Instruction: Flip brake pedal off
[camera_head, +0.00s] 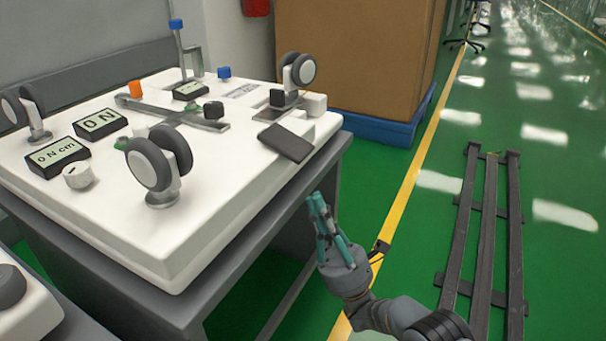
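A dark grey flat pedal (286,142) sticks out from the right front edge of a white unit (225,190); I take it for the brake pedal. It looks tilted, its free end lower and toward the front. My gripper (318,203), with teal fingers, is in front of and below the pedal, off the unit's right side. It is apart from the pedal. The fingers look close together and overlap from this angle, so I cannot tell whether they are open or shut. Nothing shows between them.
The unit carries caster wheels (158,165), displays reading "0 N" (100,123) and "0 N cm" (58,157), and a knob (78,175). A large cardboard box (360,60) on a blue pallet (385,127) stands behind. Dark rails (487,220) lie on the open green floor at right.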

